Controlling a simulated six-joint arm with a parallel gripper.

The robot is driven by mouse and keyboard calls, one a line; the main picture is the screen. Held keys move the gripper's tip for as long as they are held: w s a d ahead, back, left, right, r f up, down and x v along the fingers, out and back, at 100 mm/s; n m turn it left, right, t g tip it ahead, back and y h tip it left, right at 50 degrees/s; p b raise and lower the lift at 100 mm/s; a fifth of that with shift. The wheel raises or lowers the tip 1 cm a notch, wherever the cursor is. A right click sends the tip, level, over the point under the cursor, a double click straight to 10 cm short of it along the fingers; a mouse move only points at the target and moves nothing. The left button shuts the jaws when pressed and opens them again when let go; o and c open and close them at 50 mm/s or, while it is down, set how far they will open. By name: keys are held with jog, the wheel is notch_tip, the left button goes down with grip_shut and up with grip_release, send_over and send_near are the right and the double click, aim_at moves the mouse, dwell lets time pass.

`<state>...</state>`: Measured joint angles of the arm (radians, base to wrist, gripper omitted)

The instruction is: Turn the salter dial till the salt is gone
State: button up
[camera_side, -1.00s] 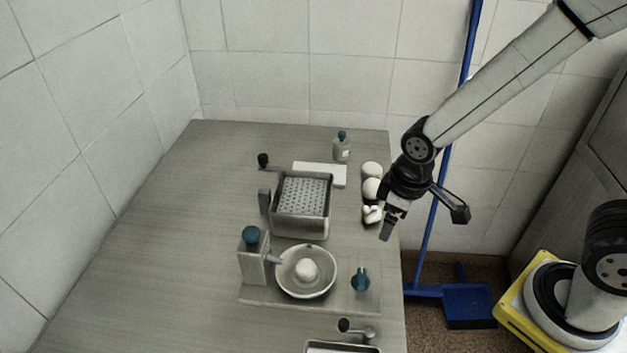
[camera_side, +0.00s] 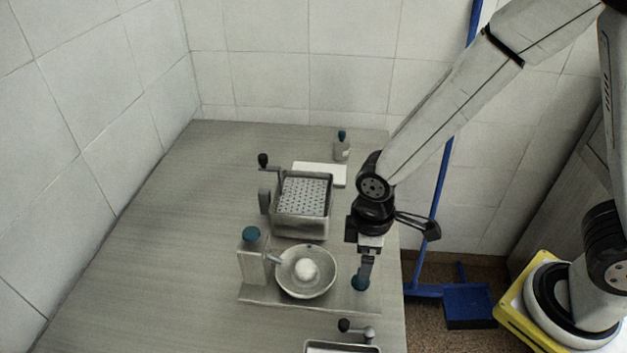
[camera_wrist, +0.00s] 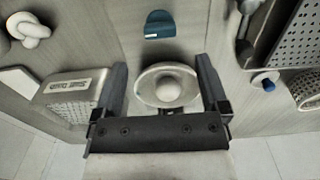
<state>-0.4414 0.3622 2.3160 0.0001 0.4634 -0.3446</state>
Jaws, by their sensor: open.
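In the side view a pale box with a blue-green knob (camera_side: 251,234) stands upright, its short spout over a grey bowl (camera_side: 322,289). A white rounded lump (camera_side: 306,270) lies in the bowl. A blue half-round piece (camera_wrist: 160,24) lies beyond.
A perforated basket (camera_side: 304,195) with a crank (camera_side: 264,162) stands behind the bowl. A white slab (camera_side: 320,172) and a small bottle (camera_side: 342,148) are farther back. Another crank (camera_side: 346,325) and tray stand at the front edge. The table's left side is clear.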

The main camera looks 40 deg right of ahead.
jog(key=shift+f, duration=3.2)
jog(key=shift+c, duration=0.2)
grip_shut()
jog(key=shift+m, duration=0.4)
